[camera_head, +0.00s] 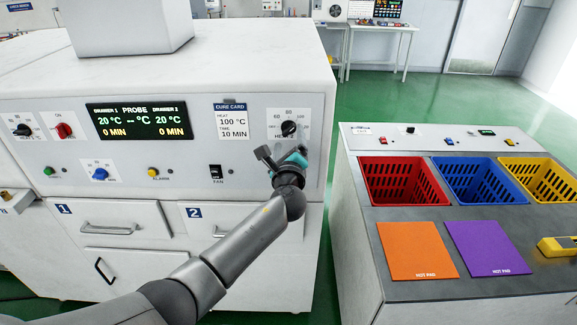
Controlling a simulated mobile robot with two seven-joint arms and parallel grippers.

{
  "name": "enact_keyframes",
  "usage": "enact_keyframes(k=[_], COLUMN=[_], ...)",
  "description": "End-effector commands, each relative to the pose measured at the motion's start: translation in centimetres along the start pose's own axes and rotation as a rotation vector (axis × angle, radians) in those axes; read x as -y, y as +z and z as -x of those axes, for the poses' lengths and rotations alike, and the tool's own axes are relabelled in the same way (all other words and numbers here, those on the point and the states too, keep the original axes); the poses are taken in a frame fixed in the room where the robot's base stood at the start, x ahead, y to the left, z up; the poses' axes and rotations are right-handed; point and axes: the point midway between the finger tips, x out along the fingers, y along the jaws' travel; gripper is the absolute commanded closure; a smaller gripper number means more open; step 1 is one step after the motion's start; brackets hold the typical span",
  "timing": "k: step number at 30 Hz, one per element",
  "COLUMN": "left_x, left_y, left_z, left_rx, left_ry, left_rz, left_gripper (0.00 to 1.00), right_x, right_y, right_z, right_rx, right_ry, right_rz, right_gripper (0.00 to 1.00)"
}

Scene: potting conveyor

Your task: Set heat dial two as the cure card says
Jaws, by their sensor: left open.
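The black heat dial (289,128) on the right of the oven's front panel has a white scale plate behind it, marked with numbers such as 60 and 80. Its exact setting is too small to tell. The cure card (232,121) left of it reads heat 100 °C, time 10 min. My left gripper (280,154) is open and empty, just below the dial, and covers the lower part of its plate. Whether it touches the panel I cannot tell. My right gripper is not in view.
The display (139,120) reads 20 °C and 0 min for both drawers. A black fan switch (215,171) sits left of my gripper. Drawers lie below the panel. On the right, a bench (460,291) holds red, blue and yellow baskets and two hot pads.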

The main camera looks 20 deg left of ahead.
Motion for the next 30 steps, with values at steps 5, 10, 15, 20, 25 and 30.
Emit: enact_keyframes(k=[5, 10, 15, 20, 25, 30], left_x=[0.0, -0.1, -0.1, -0.1, -0.1, -0.1], left_y=[0.0, 0.0, -0.1, -0.1, -0.1, 0.0], left_z=[2.6, 5.2, 7.8, 10.2, 11.9, 12.6], left_rx=[-0.002, -0.002, -0.002, -0.001, -0.001, 0.0], left_ry=[0.001, 0.0, 0.001, 0.002, 0.001, 0.001], left_rz=[0.001, 0.001, 0.001, 0.001, 0.0, -0.001], left_gripper=[0.18, 0.18, 0.18, 0.18, 0.18, 0.18], right_x=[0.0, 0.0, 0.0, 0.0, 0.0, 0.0], right_y=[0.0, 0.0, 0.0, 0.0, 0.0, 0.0], right_z=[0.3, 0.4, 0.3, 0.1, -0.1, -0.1], right_rx=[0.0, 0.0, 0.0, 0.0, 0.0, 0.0], right_ry=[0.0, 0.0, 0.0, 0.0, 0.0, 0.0], right_rz=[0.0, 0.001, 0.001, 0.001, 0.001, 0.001], right_gripper=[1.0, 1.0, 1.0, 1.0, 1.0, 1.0])
